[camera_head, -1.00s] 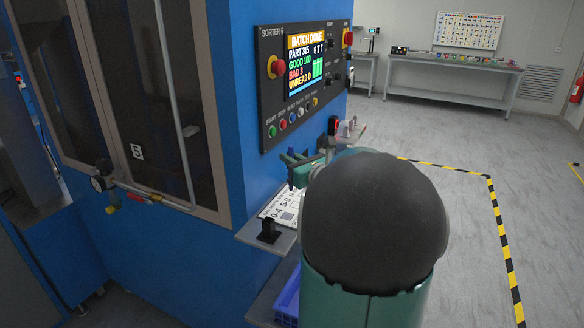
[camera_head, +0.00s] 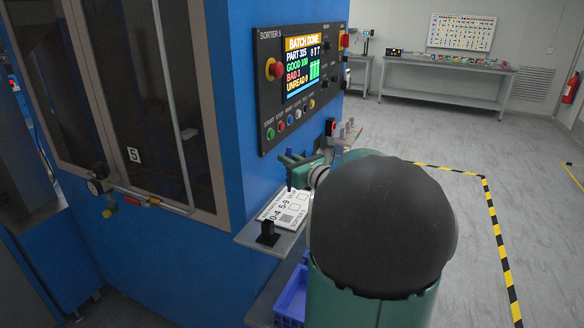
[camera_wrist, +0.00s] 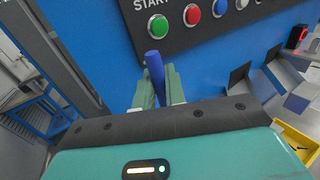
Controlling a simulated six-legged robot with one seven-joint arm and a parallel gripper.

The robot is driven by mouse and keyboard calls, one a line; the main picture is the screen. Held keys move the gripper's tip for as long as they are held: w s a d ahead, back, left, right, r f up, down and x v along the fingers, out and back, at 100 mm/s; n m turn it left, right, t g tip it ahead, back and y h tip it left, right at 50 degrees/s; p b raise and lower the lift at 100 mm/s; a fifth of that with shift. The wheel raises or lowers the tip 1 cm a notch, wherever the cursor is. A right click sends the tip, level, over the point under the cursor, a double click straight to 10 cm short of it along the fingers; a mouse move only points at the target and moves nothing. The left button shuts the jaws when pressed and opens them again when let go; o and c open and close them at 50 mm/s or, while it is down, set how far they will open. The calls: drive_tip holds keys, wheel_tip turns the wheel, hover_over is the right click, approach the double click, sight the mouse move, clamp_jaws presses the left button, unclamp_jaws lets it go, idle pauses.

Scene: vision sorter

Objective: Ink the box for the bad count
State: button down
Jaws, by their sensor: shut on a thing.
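My gripper (camera_head: 292,162) is shut on a blue pen (camera_wrist: 155,72), which stands out between the green fingers in the wrist view. In the head view the pen (camera_head: 289,181) hangs above the back part of a white card (camera_head: 283,211); I cannot tell whether its tip touches. The card lies on a grey shelf and bears "0-4", "5-9", boxes and a dark square pattern. My arm hides part of its right side. The sorter screen (camera_head: 306,67) reads "BATCH DONE", good 100, bad 3, unread 0.
A row of coloured buttons (camera_head: 290,118) and a red emergency stop (camera_head: 274,69) are on the panel above the card. A black block (camera_head: 267,234) stands at the shelf's front. A blue crate (camera_head: 291,298) is below. A yellow bin (camera_wrist: 297,143) shows in the wrist view.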

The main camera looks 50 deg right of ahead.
drive_tip(key=shift+f, duration=3.7)
drive_tip(key=shift+a+f, duration=0.1)
drive_tip(key=shift+f, duration=0.1)
drive_tip(key=shift+s+a+f, duration=0.1)
drive_tip(key=shift+s+a, duration=0.15)
drive_tip(key=shift+a, duration=0.35)
drive_tip(key=shift+s+a, duration=0.2)
drive_tip(key=shift+a, duration=0.4)
drive_tip(key=shift+s+a+f, duration=0.1)
drive_tip(key=shift+s+a, duration=0.15)
drive_tip(key=shift+a, duration=0.35)
drive_tip(key=shift+a+r, duration=0.1)
drive_tip(key=shift+a, duration=0.05)
